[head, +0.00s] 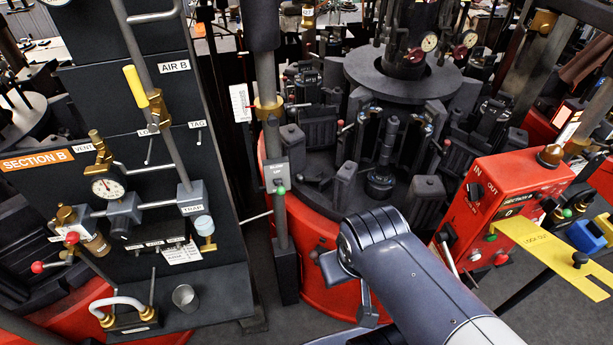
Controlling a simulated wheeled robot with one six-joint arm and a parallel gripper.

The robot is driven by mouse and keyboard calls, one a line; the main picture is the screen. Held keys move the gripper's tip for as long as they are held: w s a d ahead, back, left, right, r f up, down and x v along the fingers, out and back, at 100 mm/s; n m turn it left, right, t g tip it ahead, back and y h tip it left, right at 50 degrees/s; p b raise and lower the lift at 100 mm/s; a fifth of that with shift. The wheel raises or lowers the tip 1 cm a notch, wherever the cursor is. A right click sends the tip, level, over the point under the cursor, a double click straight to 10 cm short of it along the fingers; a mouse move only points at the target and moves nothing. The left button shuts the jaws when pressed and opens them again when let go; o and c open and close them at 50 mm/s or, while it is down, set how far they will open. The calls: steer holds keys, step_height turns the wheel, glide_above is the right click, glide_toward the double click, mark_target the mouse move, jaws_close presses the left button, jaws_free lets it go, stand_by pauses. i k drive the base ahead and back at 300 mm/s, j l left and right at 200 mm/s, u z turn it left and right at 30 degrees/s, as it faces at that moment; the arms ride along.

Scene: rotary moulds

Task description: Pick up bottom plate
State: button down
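I cannot pick out the bottom plate for certain. A small dark round piece (380,185) sits low between the upright rods at the front of the rotary mould machine (400,75); I cannot tell whether it is the plate. My grey arm (410,270) reaches in from the lower right and bends in front of the machine's red base.
A dark panel (95,90) with gauge and valves stands at left, with a metal cup (185,297) on its ledge. A red control box (505,200) with a yellow tag (545,250) stands at right. A vertical post (275,190) rises left of the arm.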

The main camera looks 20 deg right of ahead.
mark_target(382, 175)
steer(key=i+z, duration=0.25)
steer(key=z, duration=0.15)
steer(key=i+j+z, duration=0.1)
steer(key=z, duration=0.3)
steer(key=i+j+z, duration=0.2)
steer(key=z, duration=0.2)
steer(key=i, duration=0.1)
